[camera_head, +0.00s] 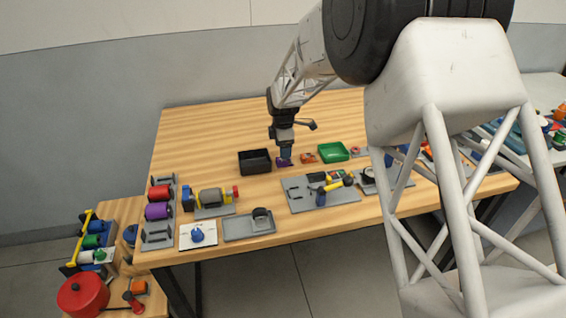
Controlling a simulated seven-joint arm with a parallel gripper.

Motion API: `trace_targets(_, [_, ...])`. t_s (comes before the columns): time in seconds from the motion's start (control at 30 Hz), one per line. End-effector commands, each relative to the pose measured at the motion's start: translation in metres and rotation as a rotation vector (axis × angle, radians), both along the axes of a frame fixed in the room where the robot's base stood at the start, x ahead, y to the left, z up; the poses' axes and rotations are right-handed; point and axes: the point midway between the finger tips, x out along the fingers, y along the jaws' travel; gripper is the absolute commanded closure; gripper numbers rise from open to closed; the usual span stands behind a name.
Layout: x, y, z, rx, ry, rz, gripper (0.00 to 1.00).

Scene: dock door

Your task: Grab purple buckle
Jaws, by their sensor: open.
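The purple buckle (283,162) lies on the wooden table (200,130), just right of a black bin. My gripper (286,153) points down right over it, with its blue-grey fingers close above or around the buckle. The fingers partly hide the buckle, and I cannot tell whether they touch it. My gripper is open.
A black bin (254,161) stands close left of my gripper. An orange item (308,158) and a green tray (333,152) are to the right. A grey board with tools (318,192) lies in front. The table behind is clear.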

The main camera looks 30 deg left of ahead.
Motion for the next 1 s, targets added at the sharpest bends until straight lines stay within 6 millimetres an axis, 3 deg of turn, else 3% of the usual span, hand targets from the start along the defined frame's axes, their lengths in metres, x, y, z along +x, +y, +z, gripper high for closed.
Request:
trace_targets(0.47, [-0.001, -0.001, -0.046, 0.000, -0.001, -0.001, 0.32])
trace_targets(1.0, [-0.001, -0.001, -0.049, 0.000, -0.001, -0.001, 0.32])
